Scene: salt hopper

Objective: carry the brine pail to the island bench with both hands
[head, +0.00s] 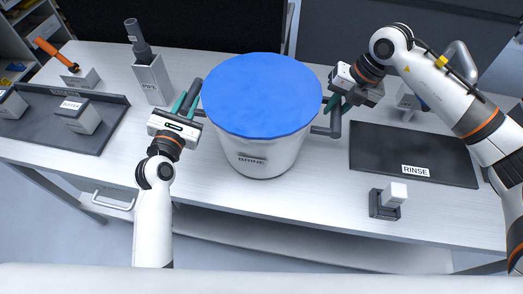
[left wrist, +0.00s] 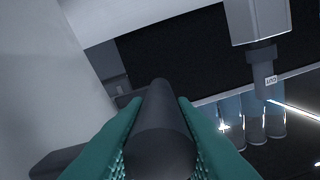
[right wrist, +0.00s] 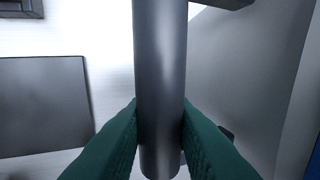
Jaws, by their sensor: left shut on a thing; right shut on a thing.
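The brine pail (head: 262,152) is a white tub labelled BRINE with a flat blue top (head: 262,95). It stands upright at the middle of a white bench; I cannot tell whether its base touches the bench. My left gripper (head: 187,104) is at its left side, shut on a dark bar handle, which fills the left wrist view between the green fingers (left wrist: 160,135). My right gripper (head: 340,103) is at its right side, shut on the other dark handle, seen upright between the fingers in the right wrist view (right wrist: 160,140).
A dark RINSE mat (head: 410,150) and a small block on a dark holder (head: 388,200) lie to the right. The bench's front edge is close to the pail.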

